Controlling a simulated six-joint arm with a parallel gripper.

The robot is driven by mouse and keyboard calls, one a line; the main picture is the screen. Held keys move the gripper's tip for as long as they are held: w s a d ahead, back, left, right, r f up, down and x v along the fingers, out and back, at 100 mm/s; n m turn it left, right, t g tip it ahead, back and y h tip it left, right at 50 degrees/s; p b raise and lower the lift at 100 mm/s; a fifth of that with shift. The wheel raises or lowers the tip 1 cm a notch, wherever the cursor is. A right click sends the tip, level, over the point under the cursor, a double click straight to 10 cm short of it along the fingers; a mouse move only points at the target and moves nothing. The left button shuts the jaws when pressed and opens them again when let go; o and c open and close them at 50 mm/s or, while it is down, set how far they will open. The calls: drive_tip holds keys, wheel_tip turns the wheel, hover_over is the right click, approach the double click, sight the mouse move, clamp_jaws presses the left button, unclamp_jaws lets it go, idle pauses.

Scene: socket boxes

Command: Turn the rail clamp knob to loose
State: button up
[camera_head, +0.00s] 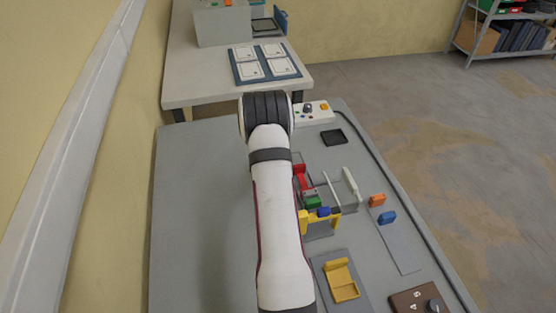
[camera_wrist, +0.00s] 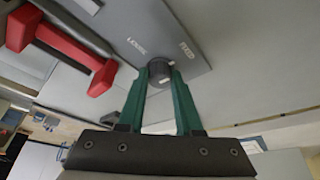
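The rail clamp knob (camera_wrist: 158,72) is a short dark cylinder with white marks, on a grey plate (camera_wrist: 165,25) in the wrist view. The plate reads LOOSE on the knob's left and FIXED on its right. Which word the knob points to is hard to tell. My gripper (camera_wrist: 160,76) has its two green fingers on either side of the knob, and they appear to touch it. In the head view my arm hides the gripper and the knob.
A red handle (camera_wrist: 75,45) stands close left of the knob in the wrist view. In the head view, a yellow holder (camera_head: 342,281), a blue block (camera_head: 387,217), an orange block (camera_head: 377,200) and a brown dial box (camera_head: 410,302) sit on the grey bench (camera_head: 195,200). The bench's left side is clear.

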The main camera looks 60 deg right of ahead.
clamp_jaws()
drive_tip(key=shift+n, duration=0.3)
drive_tip(key=n, duration=0.2)
drive_tip(key=n+t, duration=0.1)
drive_tip(key=shift+s+n+t, duration=0.15)
drive_tip(key=shift+n+t, duration=0.15)
drive_tip(key=shift+n, duration=0.1)
drive_tip(key=n, duration=0.2)
drive_tip(key=n+t+y, duration=0.1)
drive_tip(key=n, duration=0.1)
drive_tip(key=shift+s+d+n+t, duration=0.1)
drive_tip(key=shift+s+n+t, duration=0.05)
drive_tip(key=shift+n+t, duration=0.15)
drive_tip(key=n, duration=0.2)
drive_tip(key=n+t+y, duration=0.1)
drive_tip(key=n, duration=0.1)
drive_tip(key=shift+d+y, duration=0.1)
drive_tip(key=shift+y, duration=0.2)
drive_tip(key=shift+n+y, duration=0.9)
drive_tip(key=shift+n, duration=1.5)
